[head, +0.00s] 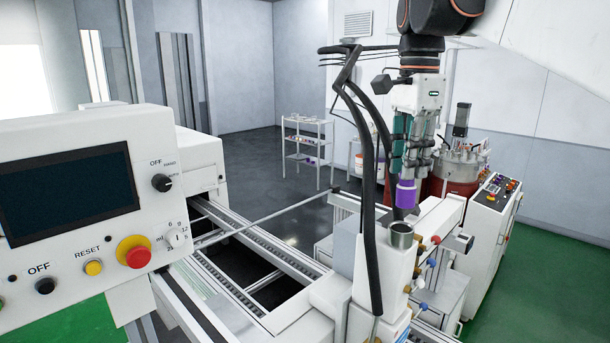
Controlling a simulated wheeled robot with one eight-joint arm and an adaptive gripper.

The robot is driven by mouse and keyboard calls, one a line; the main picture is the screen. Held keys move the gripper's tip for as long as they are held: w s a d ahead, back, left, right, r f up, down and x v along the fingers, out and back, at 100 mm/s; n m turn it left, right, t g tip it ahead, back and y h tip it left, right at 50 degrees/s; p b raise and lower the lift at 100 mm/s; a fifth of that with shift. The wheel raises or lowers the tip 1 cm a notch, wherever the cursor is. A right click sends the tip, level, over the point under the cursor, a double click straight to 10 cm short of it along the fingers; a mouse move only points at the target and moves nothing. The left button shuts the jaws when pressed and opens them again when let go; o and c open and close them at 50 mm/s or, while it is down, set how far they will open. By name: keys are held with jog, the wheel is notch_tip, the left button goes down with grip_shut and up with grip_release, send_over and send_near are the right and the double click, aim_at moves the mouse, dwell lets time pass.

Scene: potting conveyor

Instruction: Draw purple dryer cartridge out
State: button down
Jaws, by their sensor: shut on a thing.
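The purple dryer cartridge (406,193) hangs upright below my gripper (407,176), which points straight down. The dark fingers are shut around the cartridge's upper part and hide it; its purple lower end shows. A round metal socket (400,236) with an open top stands on the white machine housing just below the cartridge. In the picture the purple end is above the socket's rim, with a small gap between them. I cannot tell whether they line up in depth.
Thick black hoses (368,180) rise close to the left of my gripper. Blue and red fittings (421,283) stick out of the housing. A conveyor frame (245,265) runs at the left, behind a control panel (75,200). A white cabinet (492,245) stands at the right.

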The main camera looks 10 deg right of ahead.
jog(key=shift+r+p, duration=1.1)
jog(key=shift+r, duration=2.15)
